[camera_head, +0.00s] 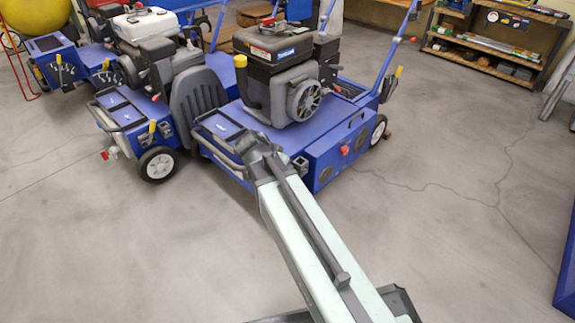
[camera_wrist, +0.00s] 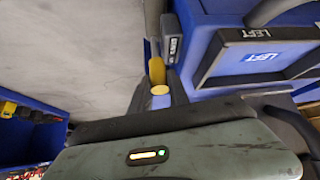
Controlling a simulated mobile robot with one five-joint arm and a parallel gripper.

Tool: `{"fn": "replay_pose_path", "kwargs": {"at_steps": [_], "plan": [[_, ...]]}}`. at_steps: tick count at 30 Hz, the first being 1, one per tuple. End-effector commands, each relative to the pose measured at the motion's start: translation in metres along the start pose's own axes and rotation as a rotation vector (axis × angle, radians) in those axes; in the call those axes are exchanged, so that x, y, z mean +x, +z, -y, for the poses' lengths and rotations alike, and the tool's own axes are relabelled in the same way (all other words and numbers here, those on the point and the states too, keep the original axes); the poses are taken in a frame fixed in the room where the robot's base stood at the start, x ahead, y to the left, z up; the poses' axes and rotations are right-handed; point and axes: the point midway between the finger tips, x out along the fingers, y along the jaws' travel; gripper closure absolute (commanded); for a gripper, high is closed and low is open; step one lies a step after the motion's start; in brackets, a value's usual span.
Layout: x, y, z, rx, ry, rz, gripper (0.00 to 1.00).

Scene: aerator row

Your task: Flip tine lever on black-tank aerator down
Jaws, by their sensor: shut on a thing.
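The black-tank aerator (camera_head: 330,150) is a blue machine with a black engine and tank. My gripper (camera_head: 268,150) is at its front deck, beside a small black box (camera_head: 300,163). In the wrist view, the tine lever's yellow grip (camera_wrist: 157,72) stands just beyond the grey-green gripper body, by a dark finger. My gripper is shut on the lever, though the contact is partly hidden. In the head view my arm hides this lever. I cannot tell its exact tilt.
A white-engine aerator (camera_head: 125,105) stands close on the left, with its own yellow lever (camera_head: 152,128). A black-framed panel marked LEFT (camera_wrist: 258,57) is to the right in the wrist view. A shelf (camera_head: 490,45) stands at the back right. Floor at right is clear.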

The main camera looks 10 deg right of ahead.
Motion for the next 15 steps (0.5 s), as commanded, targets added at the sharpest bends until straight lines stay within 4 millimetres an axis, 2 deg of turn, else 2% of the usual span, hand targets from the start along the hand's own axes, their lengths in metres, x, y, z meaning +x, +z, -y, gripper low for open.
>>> {"fn": "replay_pose_path", "kwargs": {"at_steps": [1,3,11,15], "plan": [[0.0002,-0.0010,0.0040,-0.001,-0.010,-0.003,0.73],[0.0003,-0.0010,0.0035,0.000,-0.009,-0.003,0.57],[0.0005,-0.0013,0.0014,0.000,-0.005,-0.002,0.57],[-0.0066,-0.0026,0.0010,0.000,-0.005,-0.002,0.57]]}}
